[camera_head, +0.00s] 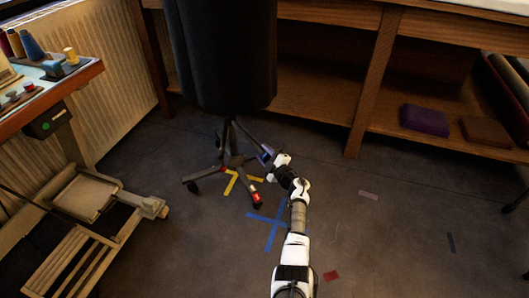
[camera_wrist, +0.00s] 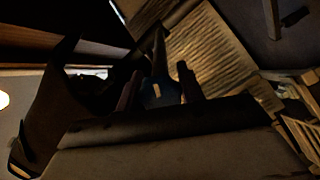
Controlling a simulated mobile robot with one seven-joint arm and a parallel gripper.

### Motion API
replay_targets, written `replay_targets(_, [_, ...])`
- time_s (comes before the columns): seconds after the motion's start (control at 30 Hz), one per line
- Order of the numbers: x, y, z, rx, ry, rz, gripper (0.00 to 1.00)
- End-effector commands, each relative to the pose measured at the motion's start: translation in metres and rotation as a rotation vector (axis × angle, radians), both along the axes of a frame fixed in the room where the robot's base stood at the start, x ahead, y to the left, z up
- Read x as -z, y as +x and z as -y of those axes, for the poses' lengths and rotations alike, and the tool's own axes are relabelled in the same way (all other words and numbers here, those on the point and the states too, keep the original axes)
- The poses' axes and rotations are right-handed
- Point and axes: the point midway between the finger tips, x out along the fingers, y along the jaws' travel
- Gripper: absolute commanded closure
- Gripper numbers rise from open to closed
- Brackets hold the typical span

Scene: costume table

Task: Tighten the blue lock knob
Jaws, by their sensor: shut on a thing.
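The blue lock knob (camera_head: 265,154) is on the lower stand of a black dress form (camera_head: 222,50), low down near the floor and right of the stand's pole. In the wrist view the dark blue knob (camera_wrist: 161,92) sits between my two fingers, with the stand's pole behind it. My gripper (camera_head: 269,158) reaches up from the lower right and is shut on the knob; its fingers also show in the wrist view (camera_wrist: 160,85). My gripper hides part of the knob in the head view, and the wrist view is dark.
The stand's legs (camera_head: 205,175) have casters, one with a red part. A wooden workbench with a shelf (camera_head: 315,100) runs along the back. A sewing table with a treadle (camera_head: 95,190) stands left. Floor (camera_head: 400,240) at the right is clear apart from tape marks.

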Motion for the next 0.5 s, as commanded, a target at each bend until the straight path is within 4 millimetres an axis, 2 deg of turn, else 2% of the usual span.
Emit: replay_targets(0.5, [-0.0029, 0.0003, -0.0002, 0.000, 0.391, -0.277, 0.85])
